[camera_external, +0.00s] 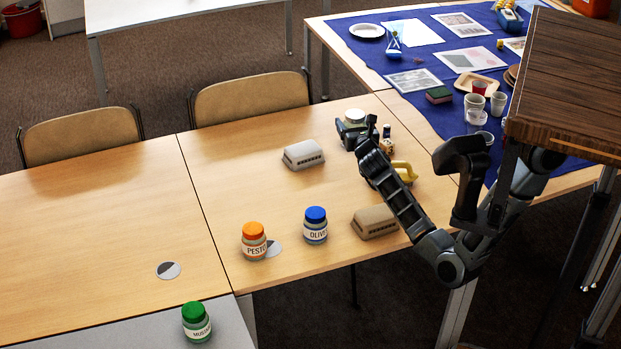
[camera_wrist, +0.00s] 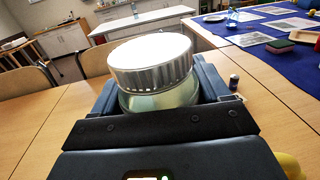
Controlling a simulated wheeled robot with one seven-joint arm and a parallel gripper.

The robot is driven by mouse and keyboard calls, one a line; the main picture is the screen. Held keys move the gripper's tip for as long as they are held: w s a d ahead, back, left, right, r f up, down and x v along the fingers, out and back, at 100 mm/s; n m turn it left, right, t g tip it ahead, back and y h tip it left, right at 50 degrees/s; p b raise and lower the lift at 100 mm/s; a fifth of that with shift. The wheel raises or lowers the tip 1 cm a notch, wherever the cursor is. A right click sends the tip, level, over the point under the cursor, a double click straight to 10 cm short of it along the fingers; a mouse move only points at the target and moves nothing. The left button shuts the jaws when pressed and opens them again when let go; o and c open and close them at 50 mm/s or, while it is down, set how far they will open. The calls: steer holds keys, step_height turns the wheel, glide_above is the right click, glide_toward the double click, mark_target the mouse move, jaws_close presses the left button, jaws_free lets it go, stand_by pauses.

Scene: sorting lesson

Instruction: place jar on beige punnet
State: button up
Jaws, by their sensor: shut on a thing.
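My gripper (camera_external: 356,130) is shut on a jar (camera_external: 354,116) with a pale silvery lid and holds it upright above the far right part of the middle table. In the wrist view the jar (camera_wrist: 152,62) sits between the two dark fingers, its lid above them and its lower body hidden. Two closed punnets lie on the table. A grey-beige punnet (camera_external: 303,153) is to the left of my gripper. A browner beige punnet (camera_external: 374,222) is at the near edge, partly beside my arm. The gripper is apart from both.
An orange-lidded pesto jar (camera_external: 254,240), a blue-lidded olive jar (camera_external: 316,226) and a green-lidded mustard jar (camera_external: 196,322) stand to the left and front. A yellow object (camera_external: 404,172) lies behind my forearm. A small dark cylinder (camera_external: 387,131) stands right of the gripper. The left table is mostly clear.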

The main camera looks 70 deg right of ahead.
mark_target(364, 124)
steer(key=s, duration=0.1)
steer(key=s+p, duration=0.1)
steer(key=s+d, duration=0.1)
steer(key=shift+s+r+n+t+y, duration=0.1)
steer(key=shift+r+n+t+y, duration=0.1)
steer(key=shift+n+t+y, duration=0.15)
steer(key=s+a+f+n+t+y+p, duration=0.1)
steer(key=s+a+n+t+y+p, duration=0.2)
steer(key=s, duration=0.5)
steer(key=s+a+f+t+y+p, duration=0.1)
steer(key=s+a+p, duration=0.35)
steer(key=s, duration=0.45)
steer(key=w+a+f, duration=0.3)
steer(key=w+a, duration=0.1)
steer(key=w+a+f+b, duration=0.1)
steer(key=w+a+f, duration=0.3)
steer(key=shift+f, duration=2.15)
steer(key=shift+b, duration=0.35)
steer(key=shift+d+f+g, duration=0.1)
steer(key=shift+f+g, duration=0.1)
steer(key=shift+g, duration=0.05)
steer(key=o, duration=1.1)
